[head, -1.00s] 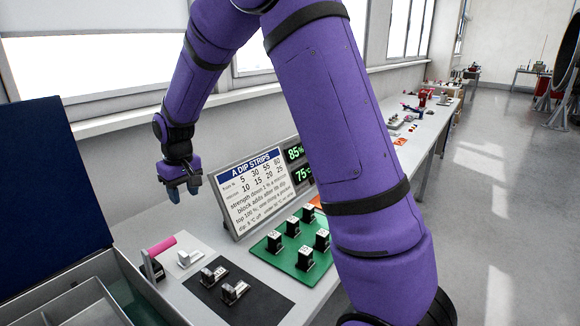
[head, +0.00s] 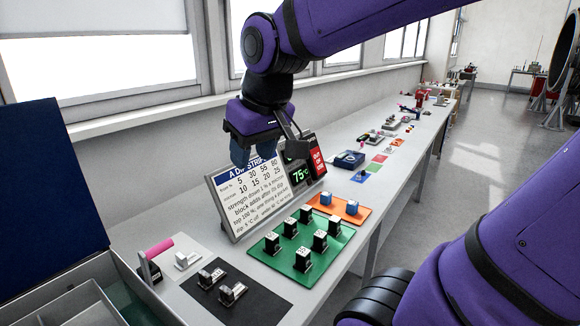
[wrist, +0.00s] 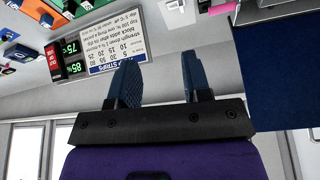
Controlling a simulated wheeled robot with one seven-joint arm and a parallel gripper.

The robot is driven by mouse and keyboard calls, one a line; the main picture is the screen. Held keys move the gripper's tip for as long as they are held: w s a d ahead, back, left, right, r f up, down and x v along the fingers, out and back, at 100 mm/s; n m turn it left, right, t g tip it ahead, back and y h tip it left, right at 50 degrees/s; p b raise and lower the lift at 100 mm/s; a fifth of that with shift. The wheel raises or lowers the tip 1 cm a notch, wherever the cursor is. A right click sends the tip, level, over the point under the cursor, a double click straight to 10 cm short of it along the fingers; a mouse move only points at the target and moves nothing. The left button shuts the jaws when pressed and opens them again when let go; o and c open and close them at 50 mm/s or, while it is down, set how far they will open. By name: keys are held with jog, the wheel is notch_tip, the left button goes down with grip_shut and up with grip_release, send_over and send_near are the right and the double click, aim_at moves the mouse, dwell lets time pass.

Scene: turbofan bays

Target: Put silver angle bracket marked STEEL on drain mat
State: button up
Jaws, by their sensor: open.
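Two silver metal pieces, which look like angle brackets, lie on a flat black mat (head: 262,304) at the front of the bench in the head view. One silver piece (head: 210,277) is farther back and left, the other (head: 232,292) nearer. Their markings are too small to read, so I cannot tell which is STEEL. I cannot tell whether the black mat is the drain mat. My gripper (head: 254,150) is open and empty, raised in front of the sign and well above the bench. In the wrist view its two blue fingers (wrist: 160,85) are apart with nothing between them.
An orange tray (head: 352,213) holds blue blocks. A pink-handled tool (head: 158,246), a pale block (head: 186,260) and an open grey case (head: 70,303) are at left.

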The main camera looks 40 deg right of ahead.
jog(key=s+t, duration=0.1)
jog(key=s, duration=0.7)
jog(key=shift+s+d+f, duration=0.25)
jog(key=shift+d, duration=0.1)
dwell(0.9)
